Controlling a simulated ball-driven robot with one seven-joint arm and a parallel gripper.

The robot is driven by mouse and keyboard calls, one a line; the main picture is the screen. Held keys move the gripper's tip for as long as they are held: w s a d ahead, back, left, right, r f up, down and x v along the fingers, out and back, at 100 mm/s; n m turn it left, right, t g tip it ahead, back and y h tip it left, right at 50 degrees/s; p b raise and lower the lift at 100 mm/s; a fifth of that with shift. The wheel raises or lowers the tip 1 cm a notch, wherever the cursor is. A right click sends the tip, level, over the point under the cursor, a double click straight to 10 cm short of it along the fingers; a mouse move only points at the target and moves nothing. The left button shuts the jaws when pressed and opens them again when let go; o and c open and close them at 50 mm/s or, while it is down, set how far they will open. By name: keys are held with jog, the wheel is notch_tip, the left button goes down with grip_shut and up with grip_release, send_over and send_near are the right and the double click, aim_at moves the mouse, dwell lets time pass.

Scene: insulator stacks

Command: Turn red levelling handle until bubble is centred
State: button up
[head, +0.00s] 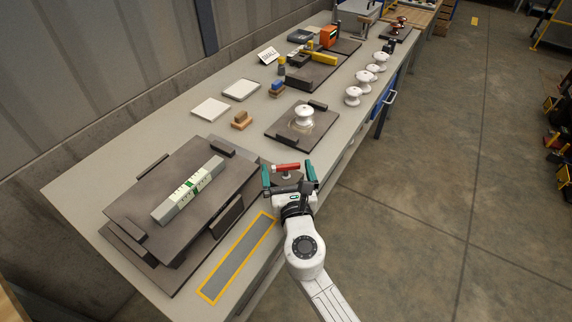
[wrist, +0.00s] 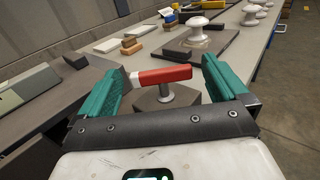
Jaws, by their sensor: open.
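The red levelling handle (head: 286,168) is a short bar on a grey post, at the near right corner of the dark levelling plate (head: 133,204). In the wrist view the red handle (wrist: 164,75) lies crosswise between the teal fingers. My gripper (head: 290,179) is open around it; a gap shows on the right, while the left end is close to the left finger and I cannot tell if they touch. A pale level (head: 188,189) with a green middle lies on the plate. Its bubble is too small to make out.
A yellow-framed grey strip (head: 238,256) lies on the bench left of my arm. A dark board (head: 286,135) with a white insulator (head: 304,115) stands beyond the handle. Several white insulators line the bench's right edge. Wooden blocks (head: 241,120) stand farther back.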

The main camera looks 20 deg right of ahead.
jog(key=v, duration=0.8)
jog(key=shift+s, duration=0.25)
jog(key=s+d+f+m+g+h, duration=0.2)
jog(key=s+d+f+m+g, duration=0.25)
jog(key=s+d+m, duration=0.55)
jog(key=s+d+f+m+g+h, duration=0.2)
jog(key=s+d+f+m+g, duration=0.35)
jog(key=m, duration=0.75)
jog(key=s+a+f+m+g+y, duration=0.2)
jog(key=s+m+g+y, duration=0.1)
jog(key=s+m+y, duration=0.1)
jog(key=s+a+f+m+g+y, duration=0.2)
jog(key=s+a+m+g+y, duration=0.1)
jog(key=s+m, duration=0.3)
jog(key=shift+s+m+g+y, duration=0.3)
jog(key=shift+s+m+y, duration=0.1)
jog(key=shift+s, duration=0.85)
